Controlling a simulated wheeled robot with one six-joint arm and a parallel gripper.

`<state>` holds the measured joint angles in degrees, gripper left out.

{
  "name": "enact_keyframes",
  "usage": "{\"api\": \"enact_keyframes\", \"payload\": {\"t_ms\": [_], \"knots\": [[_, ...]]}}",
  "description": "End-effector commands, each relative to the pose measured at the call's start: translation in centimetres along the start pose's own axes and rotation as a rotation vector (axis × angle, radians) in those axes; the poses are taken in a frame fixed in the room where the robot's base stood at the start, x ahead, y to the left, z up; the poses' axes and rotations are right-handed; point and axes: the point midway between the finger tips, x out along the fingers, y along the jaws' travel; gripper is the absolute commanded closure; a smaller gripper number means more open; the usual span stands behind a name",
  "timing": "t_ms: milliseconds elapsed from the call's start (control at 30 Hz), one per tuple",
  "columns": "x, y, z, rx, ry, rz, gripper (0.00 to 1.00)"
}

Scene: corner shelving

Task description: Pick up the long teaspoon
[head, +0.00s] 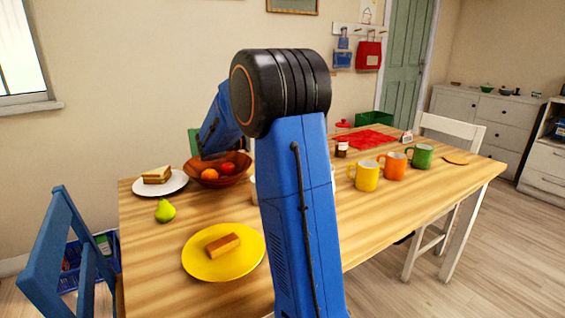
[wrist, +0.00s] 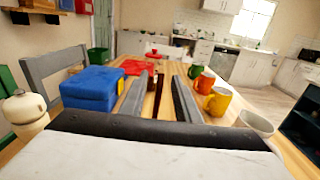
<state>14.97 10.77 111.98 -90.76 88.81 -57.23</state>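I cannot make out a long teaspoon in either view. My gripper (wrist: 158,97) shows in the wrist view with its two grey fingers apart and no object clearly held between them. It points along the wooden table, and a dark jar (wrist: 157,78) shows beyond, in line with the gap. In the head view my blue arm crosses the middle and hides the gripper and part of the table (head: 370,225).
Yellow (head: 366,176), orange (head: 393,166) and green (head: 421,157) mugs stand in a row. A yellow plate (head: 198,265) holds a cake slice; a fruit bowl (head: 240,173) stands behind. A blue box (wrist: 92,88) and cream pot (wrist: 22,112) are left of my gripper. A white cup (wrist: 257,122) is right.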

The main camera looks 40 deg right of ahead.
Motion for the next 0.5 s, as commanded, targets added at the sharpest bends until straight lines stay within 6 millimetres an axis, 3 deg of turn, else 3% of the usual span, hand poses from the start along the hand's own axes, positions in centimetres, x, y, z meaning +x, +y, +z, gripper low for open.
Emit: {"api": "enact_keyframes", "payload": {"t_ms": [167,500], "knots": [[0.9,0.0,0.0,0.0,0.0,0.0,0.71],[5.1,0.0,0.1,0.0,0.0,-0.001,0.71]]}}
